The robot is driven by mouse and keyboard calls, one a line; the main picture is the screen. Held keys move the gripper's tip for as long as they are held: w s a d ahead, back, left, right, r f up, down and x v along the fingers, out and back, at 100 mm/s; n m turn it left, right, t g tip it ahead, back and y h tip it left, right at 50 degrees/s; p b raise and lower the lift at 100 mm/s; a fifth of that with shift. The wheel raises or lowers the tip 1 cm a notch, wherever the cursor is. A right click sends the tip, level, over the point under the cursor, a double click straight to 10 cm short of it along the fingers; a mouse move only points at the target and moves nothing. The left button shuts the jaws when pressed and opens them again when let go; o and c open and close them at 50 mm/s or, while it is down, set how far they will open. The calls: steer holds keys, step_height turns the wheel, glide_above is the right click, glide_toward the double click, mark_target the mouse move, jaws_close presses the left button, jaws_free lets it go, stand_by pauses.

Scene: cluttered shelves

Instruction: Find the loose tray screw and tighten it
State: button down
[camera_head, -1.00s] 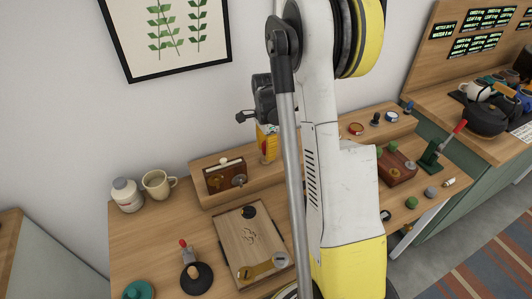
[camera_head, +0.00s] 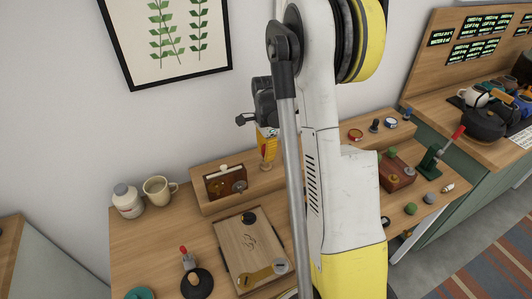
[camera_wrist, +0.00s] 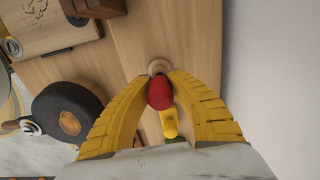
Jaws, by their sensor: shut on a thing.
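The wooden tray (camera_head: 232,240) lies on the counter, with a leaf-like mark, a black round piece (camera_head: 248,217) at its back edge and a brass plate (camera_head: 258,277) at its front. Its corner shows at upper left in the wrist view (camera_wrist: 45,30). I cannot tell which screw is loose. My gripper (camera_wrist: 160,82) is over the raised ledge near the wall, its yellow fingers closed around a red rounded piece (camera_wrist: 160,95). A pale wooden round part (camera_wrist: 158,66) shows just beyond the fingertips.
A dark brown box (camera_head: 215,186) with knobs stands on the ledge. A mug (camera_head: 157,190) and white jar (camera_head: 127,201) stand at left. A black disc (camera_head: 196,283) and red-tipped lever (camera_head: 185,256) are left of the tray. A brown block (camera_head: 397,176) and green lever stand (camera_head: 428,163) are at right.

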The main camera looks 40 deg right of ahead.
steer(key=shift+r+p, duration=1.05)
steer(key=shift+r, duration=0.75)
steer(key=c, duration=2.1)
jaws_free()
jaws_close()
steer(key=shift+m, duration=0.5)
steer(key=s+a+f+b, duration=0.2)
steer(key=s+a, duration=0.6)
steer(key=a, duration=0.1)
steer(key=s+a+f+b, duration=0.2)
steer(key=s+a+f, duration=0.1)
steer(key=s+a, duration=0.6)
steer(key=s+a+f+b, duration=0.3)
steer(key=s+a, duration=0.6)
steer(key=a, duration=0.1)
steer(key=shift+f+b, duration=0.45)
